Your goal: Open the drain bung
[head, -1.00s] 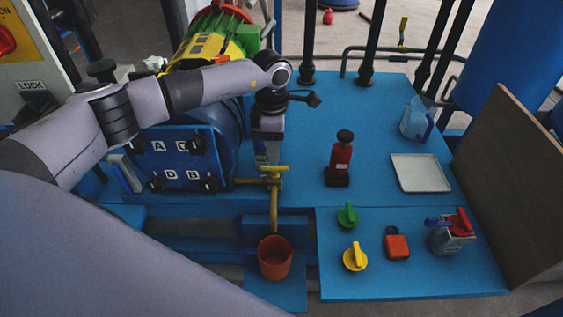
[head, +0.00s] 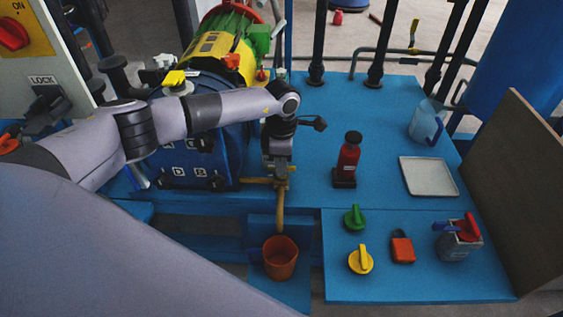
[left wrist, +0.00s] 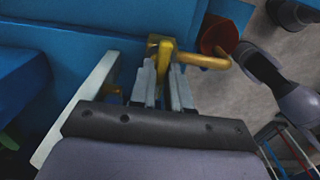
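The drain bung, a brass tap with a cross handle (head: 262,181) and a down-turned spout (head: 280,212), sits at the front of the blue vessel. My left gripper (head: 278,178) points down at the handle from above. In the left wrist view, its fingers (left wrist: 163,82) lie on either side of the yellow handle part (left wrist: 163,50). Whether they press on it I cannot tell. The spout (left wrist: 203,61) runs right toward the orange bucket (left wrist: 220,36). This bucket (head: 280,258) stands below the spout in the head view. My right gripper is not in view.
On the blue bench are a red bottle-shaped item (head: 348,160), a white tray (head: 428,176), a clear jug (head: 427,122), a green knob (head: 354,218), a yellow knob (head: 360,261), a red padlock (head: 402,248) and a grey can (head: 459,244). A brown board (head: 515,180) edges the right.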

